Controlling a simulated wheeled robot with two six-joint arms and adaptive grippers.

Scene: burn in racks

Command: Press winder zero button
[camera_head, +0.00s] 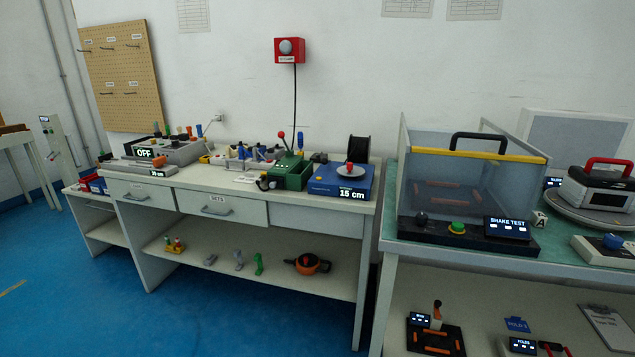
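A blue box (325,186), which looks like the winder, sits on the white bench near its right end. Its black display (352,193) reads "15 cm". A grey disc (351,172) with a red knob (349,165) is on its top. I cannot make out a zero button at this size. A black spool (359,149) stands behind the box. Neither of my grippers is in view.
A green box with a red-knobbed lever (291,174) stands left of the blue box. The white bench (325,217) has drawers and a lower shelf. A clear-walled shake test rig (465,195) stands on the bench to the right. Blue floor (200,320) is open in front.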

